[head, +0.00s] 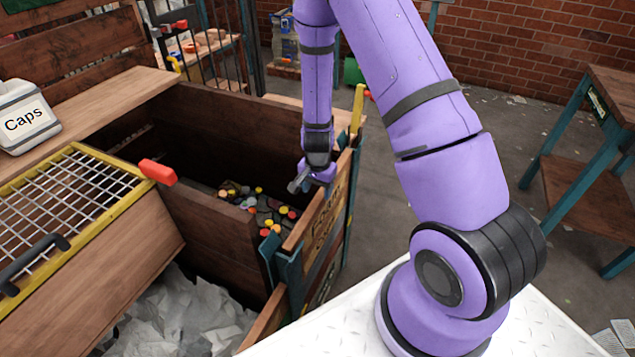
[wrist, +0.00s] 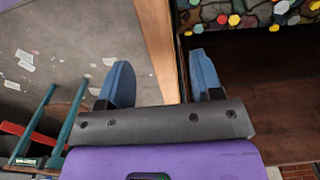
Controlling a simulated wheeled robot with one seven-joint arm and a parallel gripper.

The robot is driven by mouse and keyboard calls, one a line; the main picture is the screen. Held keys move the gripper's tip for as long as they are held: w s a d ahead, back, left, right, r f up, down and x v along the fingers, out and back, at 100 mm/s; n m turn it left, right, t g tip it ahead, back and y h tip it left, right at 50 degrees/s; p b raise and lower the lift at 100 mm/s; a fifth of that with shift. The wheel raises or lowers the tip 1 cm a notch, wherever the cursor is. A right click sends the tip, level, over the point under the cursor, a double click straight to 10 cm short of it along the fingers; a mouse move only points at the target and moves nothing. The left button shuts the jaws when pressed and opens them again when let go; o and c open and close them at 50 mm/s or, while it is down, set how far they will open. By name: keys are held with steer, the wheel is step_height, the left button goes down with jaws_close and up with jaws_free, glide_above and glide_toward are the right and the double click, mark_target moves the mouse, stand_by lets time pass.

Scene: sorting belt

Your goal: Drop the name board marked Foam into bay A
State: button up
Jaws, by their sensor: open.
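My gripper (head: 313,182) hangs over the right wall of the wooden bay that holds dark pieces and coloured caps. In the wrist view its two blue fingers (wrist: 160,72) are spread apart and nothing is held. A pale wooden edge (wrist: 157,45) runs between the fingers, seen from above. A wooden board (head: 326,222) with dark lettering is on the outer face of that wall, just below my gripper; the lettering is too small and slanted to read surely. I see no letter that marks bay A.
The bay's coloured caps (head: 285,211) lie at its bottom. A nearer bay holds crumpled white material (head: 185,318). A yellow-framed mesh lid (head: 75,200) and a white jug marked Caps (head: 28,118) are at left. A workbench (head: 590,150) stands right; the floor between is mostly clear.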

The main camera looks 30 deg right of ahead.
mark_target(317, 206)
step_height(317, 206, down, 8)
steer(key=shift+f, duration=0.1)
stand_by(0.4)
jaws_close()
steer(key=c, duration=0.9)
jaws_free()
jaws_close()
step_height(317, 206, up, 21)
